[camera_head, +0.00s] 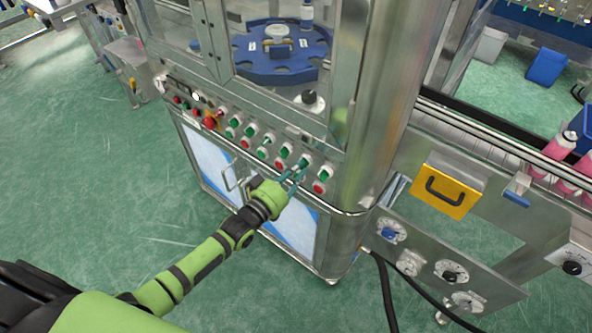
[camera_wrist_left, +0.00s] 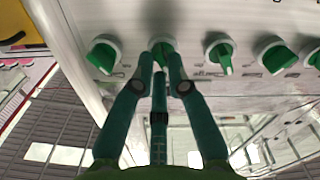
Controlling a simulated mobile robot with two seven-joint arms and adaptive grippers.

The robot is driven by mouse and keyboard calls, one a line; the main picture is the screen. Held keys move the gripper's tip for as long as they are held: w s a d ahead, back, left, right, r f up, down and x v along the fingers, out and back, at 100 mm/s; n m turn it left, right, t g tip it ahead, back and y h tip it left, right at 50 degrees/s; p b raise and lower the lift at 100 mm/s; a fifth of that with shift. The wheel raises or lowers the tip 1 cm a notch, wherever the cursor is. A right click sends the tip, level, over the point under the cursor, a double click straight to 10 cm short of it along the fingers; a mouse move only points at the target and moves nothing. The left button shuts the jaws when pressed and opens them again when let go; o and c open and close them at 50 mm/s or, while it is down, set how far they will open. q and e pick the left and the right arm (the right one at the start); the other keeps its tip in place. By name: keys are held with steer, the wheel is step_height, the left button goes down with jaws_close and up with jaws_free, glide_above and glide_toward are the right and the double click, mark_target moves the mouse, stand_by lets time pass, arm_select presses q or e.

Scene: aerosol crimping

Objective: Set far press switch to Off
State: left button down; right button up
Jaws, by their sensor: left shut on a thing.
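The press control panel (camera_head: 213,112) carries a row of green rotary switches in white collars, with red buttons below them. My left gripper (camera_head: 299,170) reaches the right part of this row. It is shut on the second green switch from the right end (camera_head: 304,161). In the left wrist view, the fingertips (camera_wrist_left: 163,62) lie on both sides of this green switch (camera_wrist_left: 162,47), partly hiding it. Its pointer direction cannot be told. The end switch (camera_wrist_left: 103,55) stands free beside it, turned at a slant. Another free switch (camera_wrist_left: 220,54) is on the other side. My right gripper is not in view.
A red knob (camera_head: 210,122) sits farther left on the panel. A glazed cabinet with a blue rotary table (camera_head: 262,68) is above. Metal door handles (camera_head: 232,181) are below. A yellow box with a black handle (camera_head: 446,192) and a conveyor are to the right.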

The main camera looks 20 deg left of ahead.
arm_select(q)
steer(key=shift+n, duration=0.3)
stand_by(0.4)
steer(key=c, duration=1.2)
jaws_free()
steer(key=v, duration=1.2)
